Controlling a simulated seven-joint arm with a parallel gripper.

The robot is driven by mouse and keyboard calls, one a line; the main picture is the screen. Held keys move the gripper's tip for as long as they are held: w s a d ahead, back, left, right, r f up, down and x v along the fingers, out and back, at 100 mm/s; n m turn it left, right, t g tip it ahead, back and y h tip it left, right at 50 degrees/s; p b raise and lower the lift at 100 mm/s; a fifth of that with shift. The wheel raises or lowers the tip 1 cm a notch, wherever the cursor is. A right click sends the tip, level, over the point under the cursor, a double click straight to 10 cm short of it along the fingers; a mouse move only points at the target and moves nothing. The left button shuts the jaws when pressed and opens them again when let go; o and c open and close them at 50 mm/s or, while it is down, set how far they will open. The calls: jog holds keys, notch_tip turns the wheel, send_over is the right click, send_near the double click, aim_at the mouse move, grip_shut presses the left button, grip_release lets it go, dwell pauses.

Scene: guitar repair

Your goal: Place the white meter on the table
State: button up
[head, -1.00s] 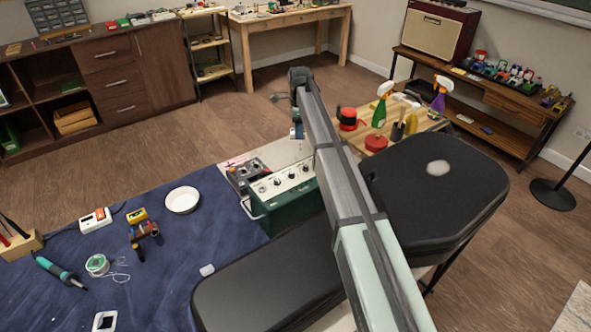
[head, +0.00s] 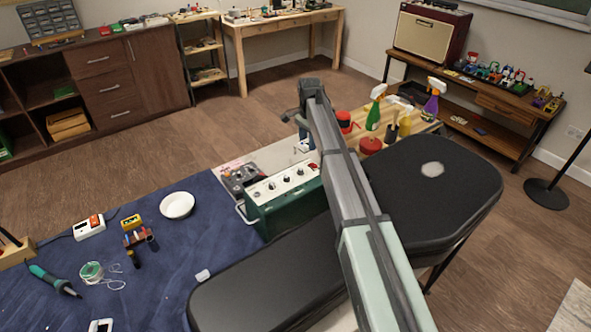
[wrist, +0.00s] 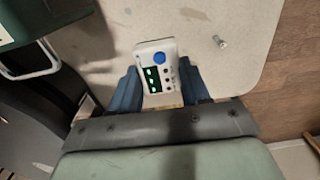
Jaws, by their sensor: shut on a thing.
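The white meter (wrist: 157,70), with a blue knob and a dark display, is between the blue fingers of my gripper (wrist: 158,88) in the wrist view. My gripper is shut on it, above or at a pale tabletop (wrist: 222,15). Whether the meter touches the top cannot be told. In the head view my gripper (head: 303,138) points down over the pale table part (head: 275,155), behind the green box. The meter itself is mostly hidden there by my arm and gripper.
A green box with knobs (head: 285,205) and a grey pedal-like device (head: 238,178) stand left of my gripper. A small metal piece (wrist: 221,42) lies on the pale top. Red containers (head: 370,145) and spray bottles (head: 374,108) stand to the right. A black case (head: 430,190) lies in front.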

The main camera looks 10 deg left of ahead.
notch_tip(320, 180, down, 10)
jog(key=shift+r, duration=0.15)
dwell(0.4)
jog(key=o, duration=1.1)
notch_tip(320, 180, up, 12)
jog(key=shift+r, duration=0.1)
dwell(0.4)
